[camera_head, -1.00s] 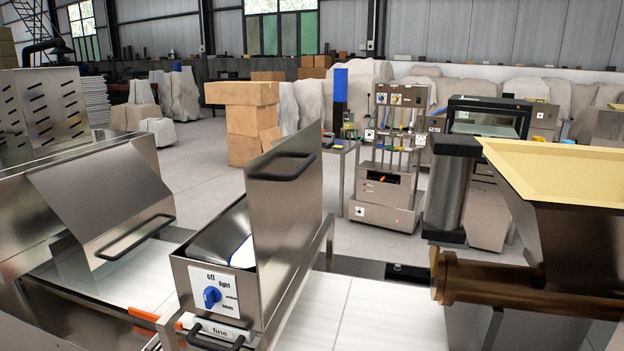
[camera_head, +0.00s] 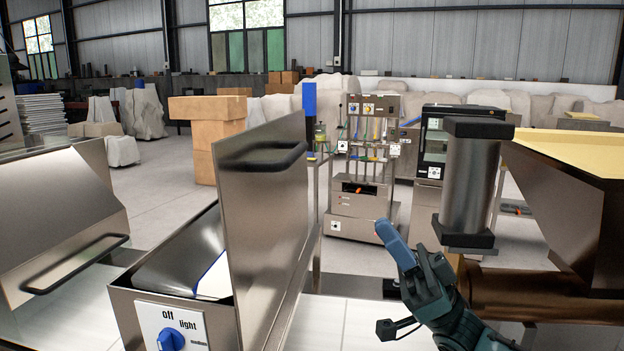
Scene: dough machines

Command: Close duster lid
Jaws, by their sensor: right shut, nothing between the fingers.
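The duster (camera_head: 260,335) is an open steel box at the lower middle. Its lid (camera_head: 262,215) stands upright along the box's right side, with a dark handle (camera_head: 262,158) near its top edge. White material and a blue line show inside the box. A white panel on the front carries a blue dial (camera_head: 171,340), partly cut by the frame's bottom. My right gripper (camera_head: 384,229) is shut and empty, to the right of the lid and apart from it. My left gripper is out of view.
A machine with a steel cylinder (camera_head: 467,190) and yellow-topped hopper (camera_head: 580,142) stands close on the right. A slanted steel panel with a handle (camera_head: 76,265) is at the left. White belt surface (camera_head: 345,322) lies right of the duster. A wheeled tool rack (camera_head: 362,205) stands behind.

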